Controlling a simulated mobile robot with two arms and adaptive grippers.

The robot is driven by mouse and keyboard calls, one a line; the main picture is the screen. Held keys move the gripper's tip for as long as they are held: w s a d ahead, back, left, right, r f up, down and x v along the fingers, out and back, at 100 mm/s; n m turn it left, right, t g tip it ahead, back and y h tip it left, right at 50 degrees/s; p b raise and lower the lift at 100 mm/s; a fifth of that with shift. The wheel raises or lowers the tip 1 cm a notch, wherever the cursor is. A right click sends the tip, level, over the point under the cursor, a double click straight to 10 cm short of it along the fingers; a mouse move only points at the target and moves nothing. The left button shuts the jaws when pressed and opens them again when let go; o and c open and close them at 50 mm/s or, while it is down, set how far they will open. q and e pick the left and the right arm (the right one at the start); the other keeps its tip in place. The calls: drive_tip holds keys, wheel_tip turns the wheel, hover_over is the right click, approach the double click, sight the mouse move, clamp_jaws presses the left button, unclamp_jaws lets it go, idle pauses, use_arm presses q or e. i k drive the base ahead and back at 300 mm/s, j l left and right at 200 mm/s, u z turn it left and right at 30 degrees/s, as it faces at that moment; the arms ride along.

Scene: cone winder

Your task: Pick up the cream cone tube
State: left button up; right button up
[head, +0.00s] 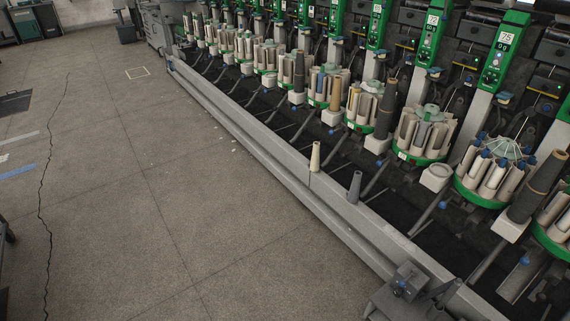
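A cream cone tube (315,157) stands upright on the grey front rail of the cone winder, near the middle of the head view. A dark grey cone tube (354,187) stands on the same rail a little to its right and nearer to me. The two tubes are apart.
The long grey rail (259,131) runs diagonally along the winder. Behind it stand round green-based magazines (423,132) with cream tubes and several dark cones. The floor on the left is mostly clear.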

sight(315, 166)
drive_tip(key=i+j+z, duration=0.15)
drive_tip(key=i, duration=0.15)
drive_tip(key=i+j+z, duration=0.3)
drive_tip(key=i+j, duration=0.2)
drive_tip(key=i+j+z, duration=0.15)
drive_tip(key=i+j, duration=0.15)
drive_tip(key=i+j+z, duration=0.1)
drive_tip(key=i+j, duration=0.15)
drive_tip(key=j, duration=0.2)
drive_tip(key=i+j+z, duration=0.1)
drive_tip(key=i+j, duration=0.2)
drive_tip(key=i+j+z, duration=0.15)
drive_tip(key=j, duration=0.4)
drive_tip(key=i, duration=0.1)
